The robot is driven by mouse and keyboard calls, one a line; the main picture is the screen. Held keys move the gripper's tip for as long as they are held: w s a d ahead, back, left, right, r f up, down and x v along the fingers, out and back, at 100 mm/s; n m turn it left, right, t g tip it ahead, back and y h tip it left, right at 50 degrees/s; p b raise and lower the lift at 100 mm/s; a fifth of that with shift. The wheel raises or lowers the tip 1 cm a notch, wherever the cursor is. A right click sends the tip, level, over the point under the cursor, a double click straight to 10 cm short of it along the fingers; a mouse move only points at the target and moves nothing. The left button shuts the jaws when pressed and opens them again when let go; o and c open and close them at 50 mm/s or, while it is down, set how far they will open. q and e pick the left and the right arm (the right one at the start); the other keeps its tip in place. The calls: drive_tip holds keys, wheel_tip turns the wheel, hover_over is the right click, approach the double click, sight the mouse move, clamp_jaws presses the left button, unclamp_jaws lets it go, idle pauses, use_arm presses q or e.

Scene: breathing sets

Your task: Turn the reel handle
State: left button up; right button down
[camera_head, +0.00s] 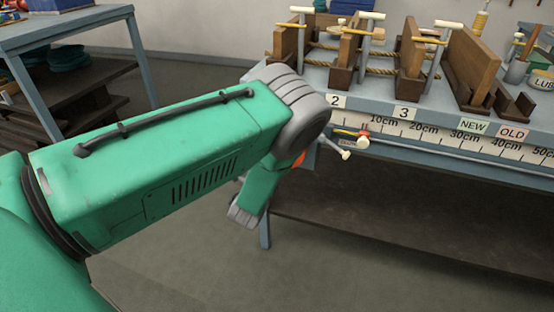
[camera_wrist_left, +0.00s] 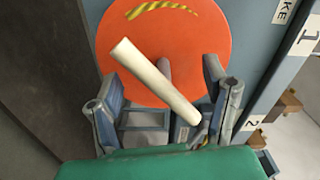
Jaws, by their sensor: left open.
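The reel is an orange disc (camera_wrist_left: 165,30) with a yellow striped mark, filling the upper middle of the left wrist view. Only a sliver of orange (camera_head: 299,160) shows in the head view, behind my arm. The reel handle, a pale cylinder (camera_wrist_left: 150,75), slants from upper left to lower right in front of the disc. My left gripper (camera_wrist_left: 162,88) is open, its grey fingers on either side of the handle. The handle's lower end is near the right finger; I cannot tell if they touch. My right gripper is not in view.
A bench (camera_head: 460,160) with wooden racks (camera_head: 415,60), a centimetre scale and labels stands at the right. A pale lever (camera_head: 345,154) and a red fitting (camera_head: 363,134) stick out from its front. A blue-grey table (camera_head: 60,35) stands upper left. Open floor lies below my arm.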

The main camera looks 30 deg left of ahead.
use_arm(q)
drive_tip(key=v, duration=1.2)
drive_tip(key=shift+f, duration=0.15)
